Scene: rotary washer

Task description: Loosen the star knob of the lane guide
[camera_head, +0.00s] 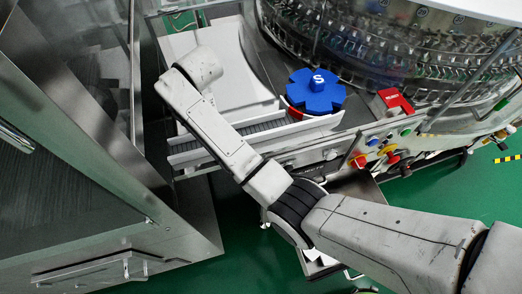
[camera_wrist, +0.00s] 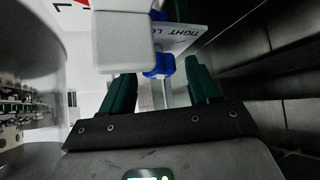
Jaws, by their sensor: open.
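In the wrist view a blue knob (camera_wrist: 158,66) shows ahead of my gripper, partly hidden by a white block (camera_wrist: 123,42). A pale plate (camera_wrist: 182,38) beside it carries the word TIGHT. My gripper (camera_wrist: 157,82) is open, with one green finger to the left of the knob and one to the right. I cannot tell whether either finger touches it. In the head view my arm reaches over the conveyor lane, and I cannot make out the gripper or this knob there.
A blue star wheel (camera_head: 315,90) marked S stands beside the conveyor (camera_head: 262,126). The round washer (camera_head: 395,45) is at upper right. A red block (camera_head: 396,100) and several coloured buttons (camera_head: 388,149) are on the front. A steel cabinet (camera_head: 75,190) is close on the left.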

